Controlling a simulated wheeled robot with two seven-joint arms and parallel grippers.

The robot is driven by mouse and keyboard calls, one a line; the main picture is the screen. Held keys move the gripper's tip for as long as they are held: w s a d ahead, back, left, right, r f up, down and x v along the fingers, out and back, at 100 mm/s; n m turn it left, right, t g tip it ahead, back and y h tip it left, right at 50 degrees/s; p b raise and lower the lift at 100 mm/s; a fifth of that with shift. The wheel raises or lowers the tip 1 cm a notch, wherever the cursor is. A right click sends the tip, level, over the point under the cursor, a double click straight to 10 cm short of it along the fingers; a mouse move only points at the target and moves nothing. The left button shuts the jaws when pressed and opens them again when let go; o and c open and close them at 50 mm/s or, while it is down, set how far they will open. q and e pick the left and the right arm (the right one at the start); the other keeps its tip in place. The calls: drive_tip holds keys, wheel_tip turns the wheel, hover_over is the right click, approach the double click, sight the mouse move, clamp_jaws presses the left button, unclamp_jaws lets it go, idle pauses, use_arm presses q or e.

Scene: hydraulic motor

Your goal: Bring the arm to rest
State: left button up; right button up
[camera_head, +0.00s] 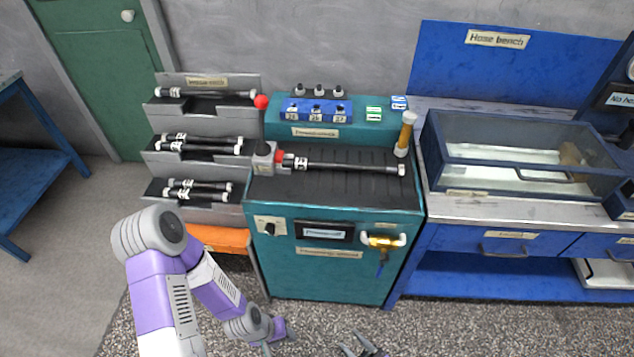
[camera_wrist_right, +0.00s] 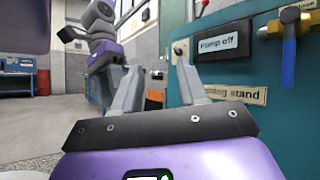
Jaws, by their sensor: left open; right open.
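My left arm comes in from the left in the head view, bent low in front of the teal stand (camera_head: 330,275). Its gripper (camera_head: 266,349) hangs near the floor at the bottom edge, partly cut off; it looks empty. My right gripper (camera_head: 362,346) shows only as grey fingertips at the bottom edge, low in front of the stand. In the right wrist view the right gripper (camera_wrist_right: 158,85) has its two fingers spread with nothing between them. The teal stand front (camera_wrist_right: 262,125) is close beyond it, on the right.
A black hose (camera_head: 345,165) lies on the stand's top, by a grey block with a red part. A brass valve (camera_head: 383,240) juts from the stand's front. A hose rack (camera_head: 165,150) stands left, a blue bench (camera_head: 480,210) right. The grey floor (camera_head: 60,270) is open at left.

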drive_tip(key=s+a+f+n+g+h+p, duration=0.1)
drive_tip(key=s+a+n+g+h+p, duration=0.45)
drive_tip(key=n+g, duration=1.2)
use_arm(q)
wheel_tip(320, 180, up, 8)
drive_tip(key=p, duration=0.2)
use_arm(e)
drive_tip(key=w+d+r+n+t+h, duration=0.2)
drive_tip(key=w+d+r+h, duration=0.3)
drive_tip(key=h, duration=0.4)
drive_tip(key=w+r+n, duration=0.1)
drive_tip(key=w, duration=0.1)
drive_tip(key=shift+w+d, duration=0.15)
drive_tip(key=shift+w, duration=0.2)
use_arm(q)
drive_tip(key=shift+f, duration=0.1)
drive_tip(key=shift+c, duration=0.4)
use_arm(e)
drive_tip(key=shift+n+h, duration=0.25)
